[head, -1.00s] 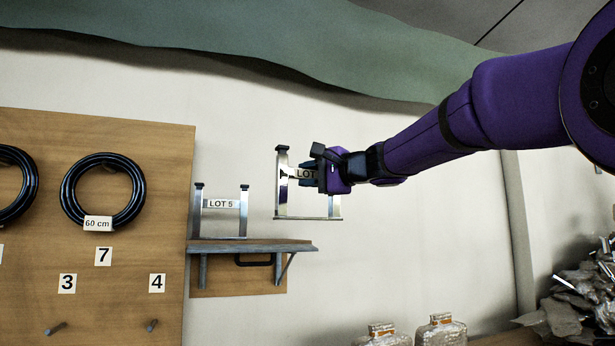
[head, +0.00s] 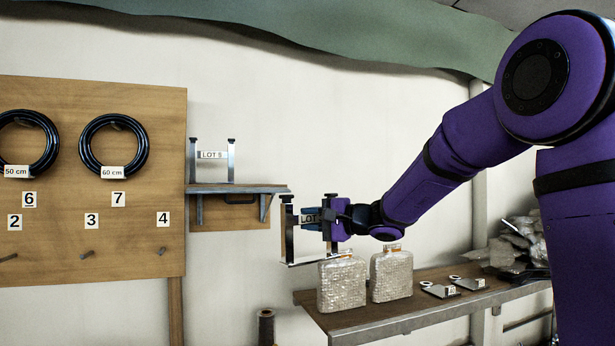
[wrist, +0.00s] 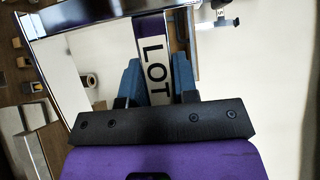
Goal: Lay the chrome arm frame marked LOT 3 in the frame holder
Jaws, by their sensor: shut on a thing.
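My gripper (head: 322,218) is shut on a chrome arm frame (head: 289,243), a U-shaped piece with two upright posts and a flat bottom bar. It is held in the air, upright, by its labelled crosspiece. The label reads "LOT"; its number is hidden by my gripper. In the wrist view the blue fingers of my gripper (wrist: 157,85) stand on either side of the "LOT" label (wrist: 154,55), and the polished frame (wrist: 85,14) shows beyond. A second chrome frame, marked LOT 5 (head: 212,178), stands on the wall shelf (head: 240,189). I cannot identify a frame holder.
Small metal plates (head: 440,290) lie further right. A pegboard (head: 95,230) with black hoses is at left. A rubble heap (head: 515,243) is at the back right.

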